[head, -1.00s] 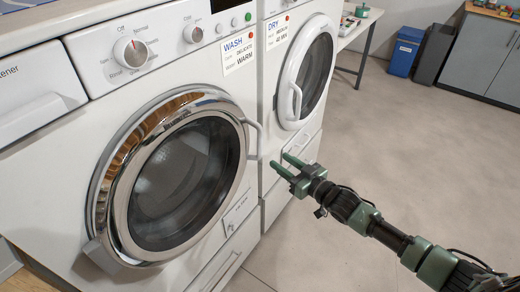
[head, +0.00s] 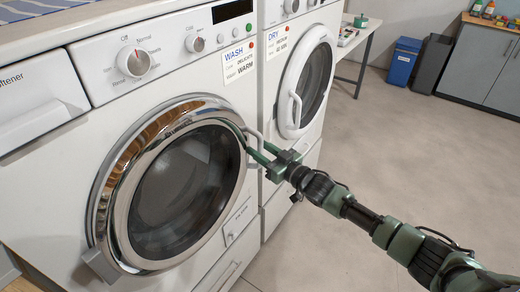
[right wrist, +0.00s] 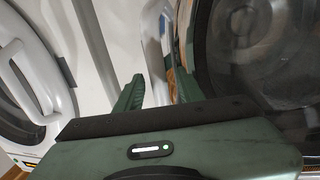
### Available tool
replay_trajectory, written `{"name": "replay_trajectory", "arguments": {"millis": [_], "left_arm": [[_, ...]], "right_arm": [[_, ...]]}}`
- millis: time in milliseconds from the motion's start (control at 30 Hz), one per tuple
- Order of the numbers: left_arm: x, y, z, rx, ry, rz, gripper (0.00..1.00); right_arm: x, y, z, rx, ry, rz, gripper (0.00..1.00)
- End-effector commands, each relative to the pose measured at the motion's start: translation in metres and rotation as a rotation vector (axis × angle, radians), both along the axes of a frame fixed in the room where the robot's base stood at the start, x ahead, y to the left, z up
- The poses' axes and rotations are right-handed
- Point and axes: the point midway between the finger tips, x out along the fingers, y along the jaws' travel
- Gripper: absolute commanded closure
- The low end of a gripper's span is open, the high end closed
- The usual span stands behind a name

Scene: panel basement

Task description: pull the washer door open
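The washer door (head: 180,185) is a round dark window in a shiny chrome ring on the left white machine. It looks closed. Its pale handle (head: 254,133) stands out at the ring's right side. My right gripper (head: 254,147) reaches in from the right, with its green fingers at this handle. In the right wrist view the two fingers are apart, and the pale handle (right wrist: 153,28) shows between them. I cannot tell whether either finger touches it. The washer window (right wrist: 260,55) fills the right of that view. My left gripper is not in view.
The dryer, with its own round door (head: 307,80) and white handle (head: 295,108), stands close beside the washer on the right. It also shows in the right wrist view (right wrist: 30,75). The floor (head: 400,150) in front is clear. A blue bin (head: 403,57) is far back.

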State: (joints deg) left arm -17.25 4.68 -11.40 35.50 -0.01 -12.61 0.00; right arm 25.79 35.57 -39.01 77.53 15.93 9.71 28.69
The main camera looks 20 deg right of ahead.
Motion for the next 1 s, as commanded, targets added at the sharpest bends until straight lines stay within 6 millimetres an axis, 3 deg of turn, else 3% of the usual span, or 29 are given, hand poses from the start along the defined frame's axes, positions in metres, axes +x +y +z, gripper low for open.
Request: {"name": "replay_trajectory", "arguments": {"millis": [33,167,200,1000], "left_arm": [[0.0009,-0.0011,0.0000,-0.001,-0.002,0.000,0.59],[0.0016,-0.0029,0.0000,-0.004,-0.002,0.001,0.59],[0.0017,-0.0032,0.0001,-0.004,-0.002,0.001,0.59],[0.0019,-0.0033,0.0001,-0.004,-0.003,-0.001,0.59]], "right_arm": [[-0.0001,0.0000,0.0000,0.000,0.000,0.000,0.62],[-0.0002,-0.0002,0.0000,0.000,0.000,0.000,0.98],[-0.0002,-0.0002,0.0000,0.000,0.000,0.000,1.00],[-0.0003,-0.0006,0.0000,0.000,0.000,-0.001,1.00]]}}
